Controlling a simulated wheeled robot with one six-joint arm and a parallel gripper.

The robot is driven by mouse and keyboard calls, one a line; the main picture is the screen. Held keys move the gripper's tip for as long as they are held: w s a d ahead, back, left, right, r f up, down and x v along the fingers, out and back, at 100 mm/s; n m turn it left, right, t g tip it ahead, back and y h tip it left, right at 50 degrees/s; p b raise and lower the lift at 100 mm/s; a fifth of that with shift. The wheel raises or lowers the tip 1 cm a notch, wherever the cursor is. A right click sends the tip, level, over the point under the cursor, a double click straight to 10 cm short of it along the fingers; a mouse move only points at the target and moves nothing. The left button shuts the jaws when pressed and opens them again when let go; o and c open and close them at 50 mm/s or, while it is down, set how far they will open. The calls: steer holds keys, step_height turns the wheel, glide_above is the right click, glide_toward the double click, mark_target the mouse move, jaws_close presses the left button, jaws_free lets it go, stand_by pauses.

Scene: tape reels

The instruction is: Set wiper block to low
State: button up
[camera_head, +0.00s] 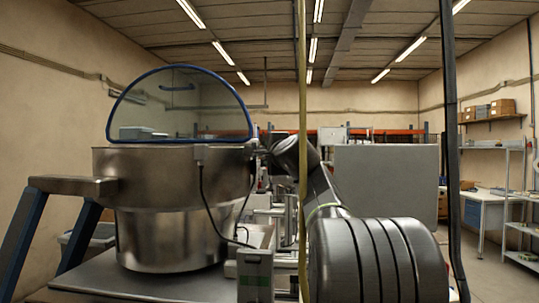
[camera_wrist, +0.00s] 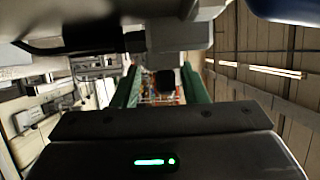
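I cannot clearly identify the wiper block. In the wrist view my gripper (camera_wrist: 160,88) shows two green fingers standing apart. A small dark block (camera_wrist: 166,86) appears between them, with a gap to each finger; its depth is unclear. A grey box-shaped part (camera_wrist: 178,48) sits just above it in the picture. In the head view a large metal bowl (camera_head: 170,235) stands at left, with a blue-rimmed clear guard (camera_head: 180,105) on top. My arm reaches toward the bowl's right rim. My gripper is not clearly visible there.
A grey cabled part (camera_head: 208,155) is on the bowl's right side. A grey panel (camera_head: 387,185) stands behind my arm. A yellowish vertical line (camera_head: 302,120) and a dark post (camera_head: 452,130) cross the view. Shelves line the right wall.

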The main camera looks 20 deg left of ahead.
steer(key=b+v, duration=0.4)
steer(key=v, duration=0.9)
steer(key=shift+s+d, duration=0.25)
steer(key=shift+s, duration=0.05)
steer(key=p+x, duration=0.4)
steer(key=x, duration=1)
steer(key=shift+r, duration=0.2)
steer(key=shift+d, duration=0.1)
